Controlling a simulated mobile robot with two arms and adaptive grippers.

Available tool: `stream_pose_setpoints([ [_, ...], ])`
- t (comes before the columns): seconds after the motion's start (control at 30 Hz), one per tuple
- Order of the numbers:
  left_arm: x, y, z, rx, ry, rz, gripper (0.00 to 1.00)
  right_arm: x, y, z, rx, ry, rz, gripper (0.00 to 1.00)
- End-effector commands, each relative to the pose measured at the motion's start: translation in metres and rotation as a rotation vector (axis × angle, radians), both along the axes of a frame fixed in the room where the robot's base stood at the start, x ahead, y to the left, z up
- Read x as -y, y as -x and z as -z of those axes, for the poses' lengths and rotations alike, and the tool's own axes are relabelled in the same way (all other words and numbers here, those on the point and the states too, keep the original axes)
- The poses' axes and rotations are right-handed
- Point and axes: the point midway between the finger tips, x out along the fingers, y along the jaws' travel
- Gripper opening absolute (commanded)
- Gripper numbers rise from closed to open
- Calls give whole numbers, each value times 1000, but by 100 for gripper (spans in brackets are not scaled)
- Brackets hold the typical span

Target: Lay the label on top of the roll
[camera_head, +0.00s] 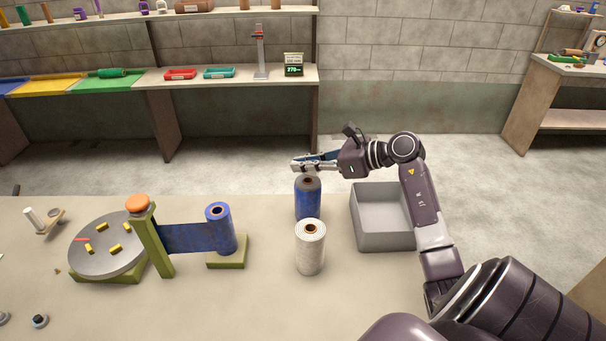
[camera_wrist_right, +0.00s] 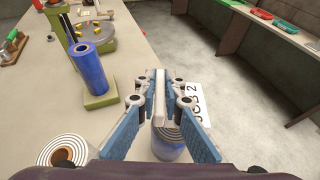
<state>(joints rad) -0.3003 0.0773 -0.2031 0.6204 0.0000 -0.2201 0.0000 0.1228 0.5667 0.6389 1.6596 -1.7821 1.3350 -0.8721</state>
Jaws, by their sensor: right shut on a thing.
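A blue roll (camera_head: 308,203) stands upright on the table under my right gripper (camera_head: 304,164); its top is partly covered by the fingers in the wrist view (camera_wrist_right: 168,147). My right gripper is shut, its fingertips (camera_wrist_right: 159,84) together in the wrist view. A white label (camera_wrist_right: 197,104) with dark print, seemingly "JOB 2", shows beside and behind the right finger; the fingers hide where it is gripped. The gripper is above the roll; whether the label touches the roll cannot be told. My left gripper is not in view.
A white roll (camera_head: 310,252) stands in front of the blue one. A grey open bin (camera_head: 385,243) is to the right. On the left are another blue roll (camera_head: 220,234) on a green stand, a green post (camera_head: 152,240) and a round grey plate (camera_head: 93,262).

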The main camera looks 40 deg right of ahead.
Motion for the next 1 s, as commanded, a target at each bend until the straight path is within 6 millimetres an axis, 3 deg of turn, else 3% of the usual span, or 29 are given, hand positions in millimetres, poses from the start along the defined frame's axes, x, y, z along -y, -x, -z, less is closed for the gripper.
stream_pose_setpoints([
  [0.37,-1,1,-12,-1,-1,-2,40,0,0,43,0,-2,2,0],
  [0.6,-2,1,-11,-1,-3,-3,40,0,0,48,1,2,0,0],
  [0.63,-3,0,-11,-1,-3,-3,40,0,0,49,0,1,0,9],
  [0.77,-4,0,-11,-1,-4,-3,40,0,0,49,0,1,0,23],
  [1.0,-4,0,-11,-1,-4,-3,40,0,0,48,1,1,1,26],
])
